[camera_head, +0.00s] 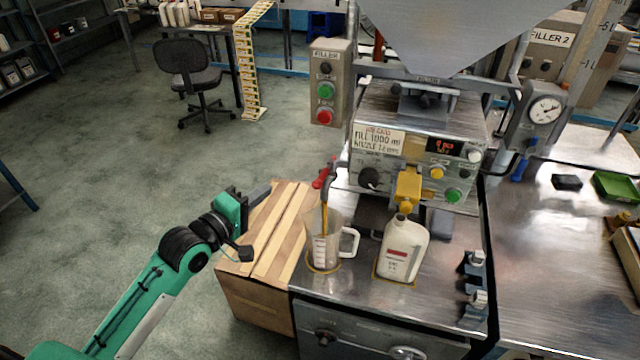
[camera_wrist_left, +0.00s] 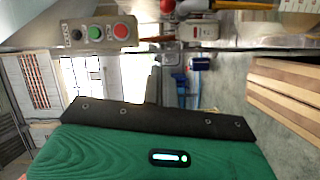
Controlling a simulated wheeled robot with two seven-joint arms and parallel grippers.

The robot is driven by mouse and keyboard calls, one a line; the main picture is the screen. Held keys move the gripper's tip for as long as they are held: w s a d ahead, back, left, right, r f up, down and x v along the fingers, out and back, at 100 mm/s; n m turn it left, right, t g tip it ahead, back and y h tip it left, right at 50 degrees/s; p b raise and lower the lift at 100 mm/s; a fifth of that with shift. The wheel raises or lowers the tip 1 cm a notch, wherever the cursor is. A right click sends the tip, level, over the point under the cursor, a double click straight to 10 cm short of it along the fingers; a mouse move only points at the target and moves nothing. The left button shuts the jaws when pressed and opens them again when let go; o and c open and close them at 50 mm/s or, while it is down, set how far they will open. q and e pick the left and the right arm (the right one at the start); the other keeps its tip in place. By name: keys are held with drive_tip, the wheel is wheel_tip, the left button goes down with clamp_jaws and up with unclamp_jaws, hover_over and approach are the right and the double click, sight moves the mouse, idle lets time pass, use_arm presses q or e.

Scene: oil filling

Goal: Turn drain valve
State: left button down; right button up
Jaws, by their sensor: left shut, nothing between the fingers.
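The drain valve's red handle (camera_head: 322,178) sits on a thin metal pipe at the left side of the filler machine. Below the pipe, an amber streak of oil shows in a clear measuring jug (camera_head: 333,248) with a handle on its right. My left gripper (camera_head: 262,192) is shut and empty, left of the red handle and apart from it, above the pallet-topped box. In the left wrist view its green body and dark bar fill the bottom, with a grey finger (camera_wrist_left: 153,88) in the middle. My right gripper is in neither view.
A white oil bottle (camera_head: 403,252) stands under the yellow nozzle (camera_head: 408,190). The FILLER button box (camera_head: 328,82) is above the valve and also shows in the left wrist view (camera_wrist_left: 100,33). A box with wooden slats (camera_head: 262,255) stands left of the steel bench.

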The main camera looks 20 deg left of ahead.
sight(326, 173)
use_arm(q)
drive_tip(key=w+d+f+p, duration=0.1)
drive_tip(key=w+d+p, duration=0.5)
drive_tip(key=w+d, duration=0.1)
drive_tip(key=shift+x, duration=0.95)
drive_tip(key=shift+a+f, duration=0.1)
drive_tip(key=shift+f, duration=0.05)
